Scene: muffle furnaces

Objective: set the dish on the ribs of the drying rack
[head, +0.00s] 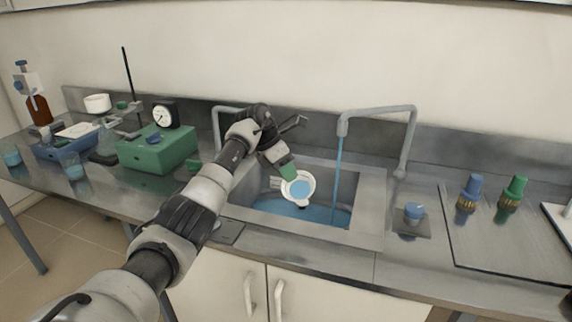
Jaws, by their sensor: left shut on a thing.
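A small round white dish (298,187) with a blue inside hangs over the sink, tilted so that its inside faces me. My left gripper (287,172) is shut on the upper left edge of the dish. It reaches across from the left, and the arm covers part of the sink's left side. No drying rack with clear ribs can be made out; a flat grey board (490,250) lies on the counter at the right. My right gripper is not in view.
The sink (370,205) holds blue water. A grey tap (378,110) pours a blue stream right of the dish. Blue-capped and green-capped bottles (468,193) (512,193) stand on the board's back part. A green box (157,150) with a dial gauge stands at left.

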